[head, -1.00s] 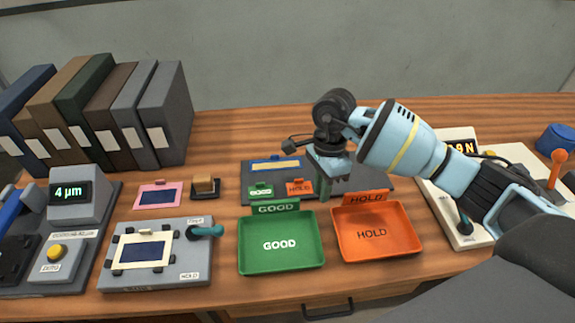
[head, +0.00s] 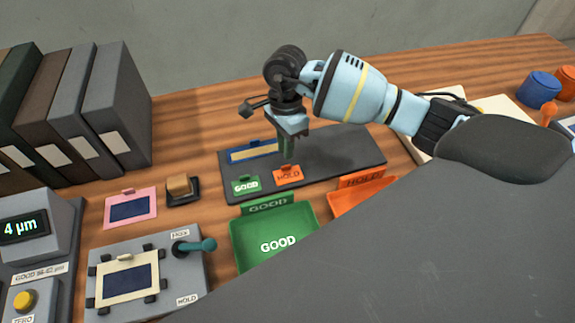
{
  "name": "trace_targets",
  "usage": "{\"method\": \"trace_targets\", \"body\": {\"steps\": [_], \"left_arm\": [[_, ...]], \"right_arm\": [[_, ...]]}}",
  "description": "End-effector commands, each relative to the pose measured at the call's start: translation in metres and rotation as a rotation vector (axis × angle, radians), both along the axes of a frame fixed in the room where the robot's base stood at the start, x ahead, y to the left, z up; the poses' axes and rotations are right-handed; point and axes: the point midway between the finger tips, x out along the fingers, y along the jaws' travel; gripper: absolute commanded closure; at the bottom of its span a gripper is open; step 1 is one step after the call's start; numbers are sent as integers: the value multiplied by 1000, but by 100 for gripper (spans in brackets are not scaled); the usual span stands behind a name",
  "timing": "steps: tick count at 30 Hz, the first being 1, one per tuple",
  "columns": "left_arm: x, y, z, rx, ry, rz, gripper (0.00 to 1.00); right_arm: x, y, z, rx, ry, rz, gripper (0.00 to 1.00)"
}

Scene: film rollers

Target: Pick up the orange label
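The orange label (head: 288,175), marked HOLD, lies on the dark grey mat (head: 345,150), just right of a green GOOD label (head: 246,185). My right gripper (head: 287,152) points down just above and behind the orange label. Its fingers look close together, and their opening is hidden from this side, so I cannot tell whether it is open or shut. No label shows in it. My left gripper is not in view.
A green GOOD tray (head: 238,237) and an orange HOLD tray (head: 335,205) stand in front of the mat. A large dark grey shape covers the lower right. A grey fixture with a teal lever (head: 195,246) stands front left. Binders (head: 112,95) stand at the back left.

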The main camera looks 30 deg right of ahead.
Motion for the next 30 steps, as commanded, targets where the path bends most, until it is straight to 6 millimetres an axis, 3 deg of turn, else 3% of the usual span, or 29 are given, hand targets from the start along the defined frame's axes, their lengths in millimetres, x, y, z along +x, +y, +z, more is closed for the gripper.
{"method": "trace_targets", "body": {"steps": [5, 15, 24, 28, 30], "left_arm": [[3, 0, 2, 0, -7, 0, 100], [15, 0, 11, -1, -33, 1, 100], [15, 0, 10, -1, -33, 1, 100], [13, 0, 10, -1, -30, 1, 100], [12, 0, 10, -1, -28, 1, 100]], "right_arm": [[-1, 1, -5, 1, 1, 1, 84], [-8, 7, -46, 1, -1, 1, 84], [-8, 8, -51, 0, -2, 1, 84], [-8, 7, -51, 0, -2, 1, 99], [-8, 7, -51, 0, -2, 1, 100]]}}
